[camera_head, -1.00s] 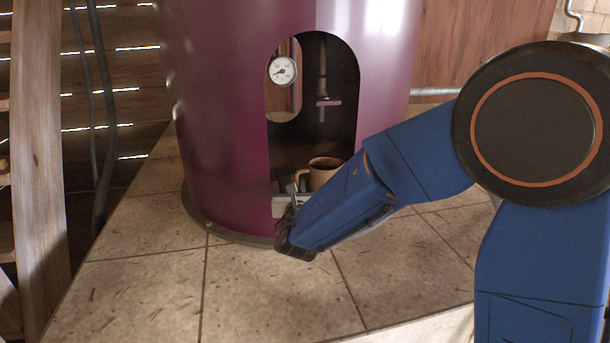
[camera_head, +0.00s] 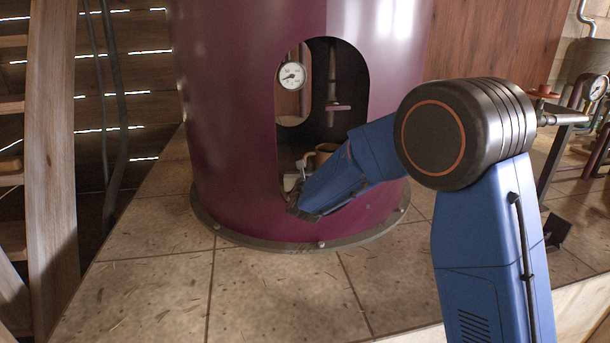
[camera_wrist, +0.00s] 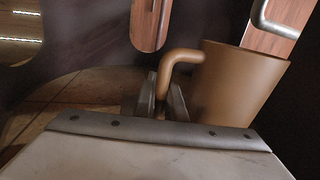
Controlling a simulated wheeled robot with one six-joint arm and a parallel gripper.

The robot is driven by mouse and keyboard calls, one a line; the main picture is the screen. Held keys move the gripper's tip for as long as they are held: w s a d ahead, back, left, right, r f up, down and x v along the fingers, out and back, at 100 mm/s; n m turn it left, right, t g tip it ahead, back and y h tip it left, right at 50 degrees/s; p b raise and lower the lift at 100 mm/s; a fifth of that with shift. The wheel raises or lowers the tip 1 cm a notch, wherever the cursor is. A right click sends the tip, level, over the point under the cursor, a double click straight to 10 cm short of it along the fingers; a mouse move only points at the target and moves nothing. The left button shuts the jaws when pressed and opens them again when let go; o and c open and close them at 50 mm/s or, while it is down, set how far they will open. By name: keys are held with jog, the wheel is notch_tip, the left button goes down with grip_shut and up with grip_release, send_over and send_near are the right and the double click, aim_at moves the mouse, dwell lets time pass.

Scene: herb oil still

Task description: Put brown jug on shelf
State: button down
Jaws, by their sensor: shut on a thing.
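The brown jug (camera_head: 327,148) is inside the arched opening of the purple still (camera_head: 225,150), partly hidden by my arm in the head view. In the wrist view the jug (camera_wrist: 240,85) is upright or nearly so, with its curved handle toward my gripper (camera_wrist: 161,103). My gripper is shut on the handle's lower part. In the head view my gripper (camera_head: 293,183) reaches into the opening and its fingertips are hard to make out. I cannot tell whether the jug's base is touching the floor of the opening.
Wooden posts (camera_head: 50,150) rise at the left. The tiled floor in front is clear.

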jog(key=shift+f, duration=1.75)
jog(key=shift+f, duration=0.1)
jog(key=c, duration=1.8)
grip_release()
jog(key=shift+s, duration=0.1)
jog(key=s, duration=0.8)
jog(key=s+d, duration=0.1)
jog(key=s, duration=0.3)
